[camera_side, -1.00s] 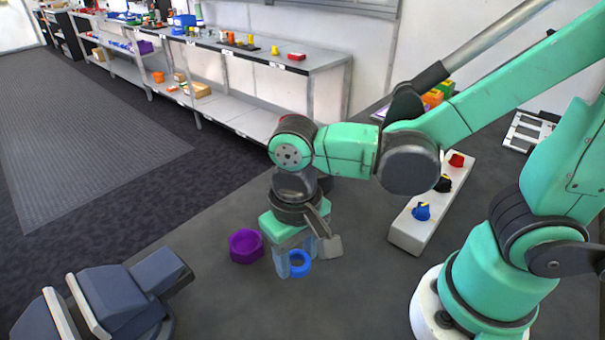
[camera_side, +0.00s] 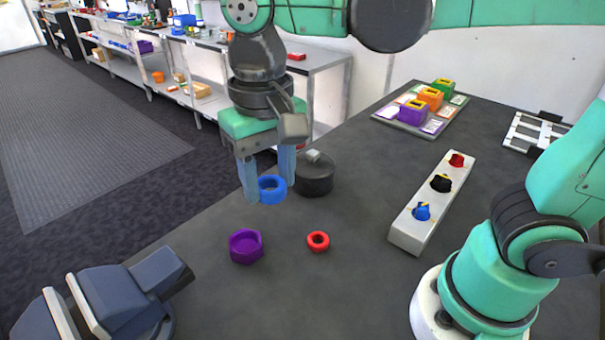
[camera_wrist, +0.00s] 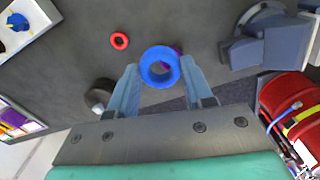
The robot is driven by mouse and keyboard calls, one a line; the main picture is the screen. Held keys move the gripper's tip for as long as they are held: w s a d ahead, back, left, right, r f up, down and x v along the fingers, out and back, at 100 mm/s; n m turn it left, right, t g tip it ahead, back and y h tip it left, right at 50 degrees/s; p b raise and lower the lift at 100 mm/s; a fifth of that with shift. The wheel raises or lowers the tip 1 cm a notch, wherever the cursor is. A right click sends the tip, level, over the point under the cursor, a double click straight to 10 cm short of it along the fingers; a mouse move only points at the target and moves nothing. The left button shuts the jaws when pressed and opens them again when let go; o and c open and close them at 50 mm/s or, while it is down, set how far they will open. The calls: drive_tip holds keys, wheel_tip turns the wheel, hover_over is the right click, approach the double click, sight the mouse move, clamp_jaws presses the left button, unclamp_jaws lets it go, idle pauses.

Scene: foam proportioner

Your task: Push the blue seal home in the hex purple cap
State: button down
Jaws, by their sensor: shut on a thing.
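The blue seal (camera_side: 272,189) is a thick ring. My gripper (camera_side: 268,188) is shut on it and holds it in the air, above the table. In the wrist view the blue seal (camera_wrist: 160,67) sits between the two light blue fingertips (camera_wrist: 160,72). The hex purple cap (camera_side: 246,246) stands on the grey table, open side up, below and slightly left of the seal in the side view. In the wrist view only a sliver of the purple cap (camera_wrist: 177,49) shows behind the seal; the rest is hidden.
A red ring (camera_side: 318,241) lies right of the cap. A dark round object (camera_side: 315,175) stands behind it. A white bar with several coloured knobs (camera_side: 433,203) is to the right. A grey-blue vise (camera_side: 118,292) is at the front left. Coloured blocks sit on a board (camera_side: 420,112) at the back.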

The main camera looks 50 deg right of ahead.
drive_tip(key=shift+m, duration=0.8)
drive_tip(key=shift+w+d+f, duration=0.1)
drive_tip(key=shift+w+f, duration=1.25)
drive_tip(key=shift+f, duration=1.2)
drive_tip(key=shift+w+d+f, duration=0.1)
drive_tip(key=shift+w+f, duration=1.3)
drive_tip(key=shift+f, duration=1.2)
drive_tip(key=shift+w+d+f, duration=0.1)
drive_tip(key=shift+w+f, duration=1.25)
drive_tip(key=shift+f, duration=1.2)
unclamp_jaws()
wheel_tip(320, 180, up, 6)
